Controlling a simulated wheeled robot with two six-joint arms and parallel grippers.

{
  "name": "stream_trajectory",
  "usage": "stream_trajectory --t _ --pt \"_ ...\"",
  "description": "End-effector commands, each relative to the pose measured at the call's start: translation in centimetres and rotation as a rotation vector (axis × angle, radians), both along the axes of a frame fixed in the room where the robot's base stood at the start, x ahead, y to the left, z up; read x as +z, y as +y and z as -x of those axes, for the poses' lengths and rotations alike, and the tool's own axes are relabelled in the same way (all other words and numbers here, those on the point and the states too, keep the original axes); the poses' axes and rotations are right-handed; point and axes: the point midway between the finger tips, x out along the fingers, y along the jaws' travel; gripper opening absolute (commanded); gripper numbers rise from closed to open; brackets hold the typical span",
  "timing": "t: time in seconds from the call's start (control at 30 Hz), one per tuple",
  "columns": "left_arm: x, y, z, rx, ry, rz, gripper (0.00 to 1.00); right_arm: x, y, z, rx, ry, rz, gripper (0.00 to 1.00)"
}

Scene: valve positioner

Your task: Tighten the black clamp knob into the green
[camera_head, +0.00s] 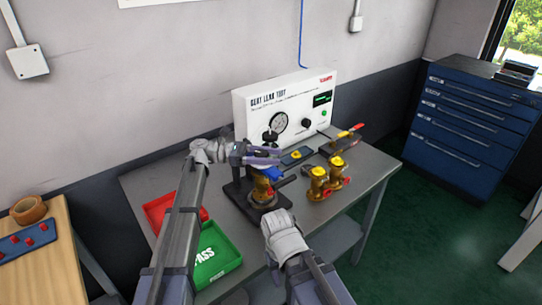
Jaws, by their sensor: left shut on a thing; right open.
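The black clamp fixture (236,188) stands on the grey bench and holds a brass valve (262,190) with a blue part (264,172) near its top. My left gripper (264,160) is over the fixture, shut at the clamp's top. The black clamp knob is mostly hidden by the fingers, and its exact outline is too small to make out. My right gripper (277,212) is open and empty, low in front of the fixture's base; its fingers are hard to see from behind. A green tray (232,246) marked PASS lies at the bench's front left.
A white leak test box (258,101) with a gauge and a green light stands behind the fixture. Two brass valves with yellow tops (318,184) stand to the right. A red tray (158,210) is partly behind my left arm. A red-handled tool (350,131) lies at the back right.

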Motion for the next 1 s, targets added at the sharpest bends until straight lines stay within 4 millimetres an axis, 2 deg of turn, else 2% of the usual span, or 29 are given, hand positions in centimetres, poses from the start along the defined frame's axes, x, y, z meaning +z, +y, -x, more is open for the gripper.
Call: stream_trajectory --t 0.6,0.63,0.9,1.0 --pt "0.01 -0.04 0.14 -0.040 0.000 0.001 0.00 0.00 0.00 0.00 0.000 0.000 0.000 0.49" --pt "0.01 -0.05 0.14 -0.040 0.000 0.001 0.54 0.00 0.00 0.00 0.000 0.000 0.000 0.49" --pt "0.00 -0.03 0.14 -0.039 0.000 0.000 0.83 0.00 0.00 0.00 0.000 0.000 0.000 0.49" --pt "0.00 -0.02 0.14 -0.039 0.000 0.000 0.83 0.00 0.00 0.00 0.000 0.000 0.000 0.49"
